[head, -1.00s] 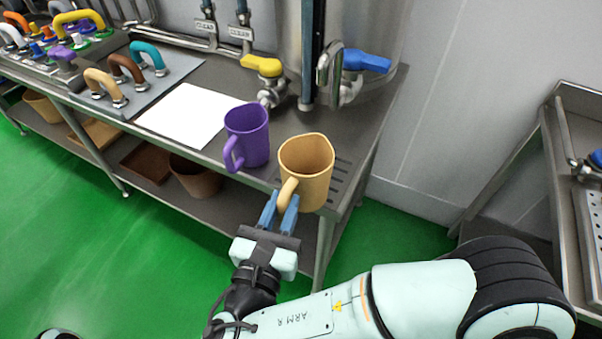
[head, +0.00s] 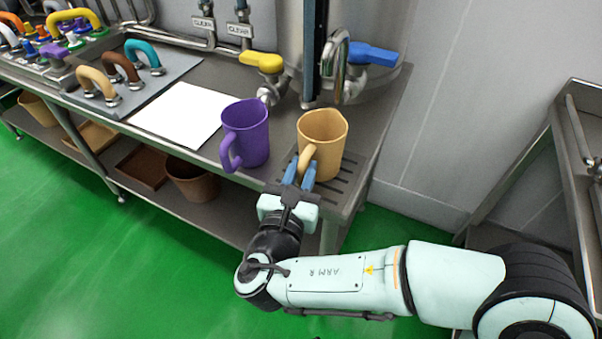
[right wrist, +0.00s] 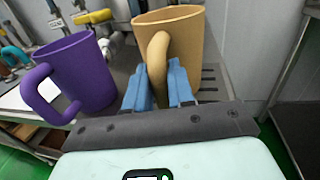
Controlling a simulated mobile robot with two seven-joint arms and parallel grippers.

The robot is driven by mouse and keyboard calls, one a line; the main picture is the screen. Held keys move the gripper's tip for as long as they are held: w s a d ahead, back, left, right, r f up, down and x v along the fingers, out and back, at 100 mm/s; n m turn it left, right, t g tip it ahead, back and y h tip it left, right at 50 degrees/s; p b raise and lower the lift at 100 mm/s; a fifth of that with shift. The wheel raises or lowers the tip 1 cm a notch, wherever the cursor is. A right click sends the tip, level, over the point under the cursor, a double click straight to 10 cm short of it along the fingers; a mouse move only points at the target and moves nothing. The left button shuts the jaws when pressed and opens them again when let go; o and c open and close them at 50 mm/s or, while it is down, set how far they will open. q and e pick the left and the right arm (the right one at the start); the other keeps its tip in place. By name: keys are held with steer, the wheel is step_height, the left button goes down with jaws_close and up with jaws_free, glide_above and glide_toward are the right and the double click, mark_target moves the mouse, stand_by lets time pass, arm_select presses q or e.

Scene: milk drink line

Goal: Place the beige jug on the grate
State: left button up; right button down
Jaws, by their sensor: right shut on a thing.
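The beige jug (head: 325,143) is upright over the slotted grate (head: 345,190) at the right end of the steel bench; I cannot tell whether its base touches the slats. My right gripper (head: 300,180) is shut on the jug's handle, which faces me. In the right wrist view the beige jug (right wrist: 185,42) rises behind the blue fingers (right wrist: 160,88), with the handle between them. The purple jug (head: 246,134) stands upright just left of the beige one, with a small gap; it also shows in the right wrist view (right wrist: 80,75). My left gripper is not in view.
A yellow-handled tap (head: 262,63) and a blue-handled tap (head: 372,54) sit behind the jugs. A white sheet (head: 180,115) lies left of the purple jug. Coloured handles stand on a plate (head: 150,90) further left. Brown bins (head: 192,180) are on the lower shelf.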

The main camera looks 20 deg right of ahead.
steer(key=shift+r, duration=0.1)
steer(key=c, duration=1)
jaws_free()
steer(key=shift+f, duration=0.2)
steer(key=shift+o, duration=0.2)
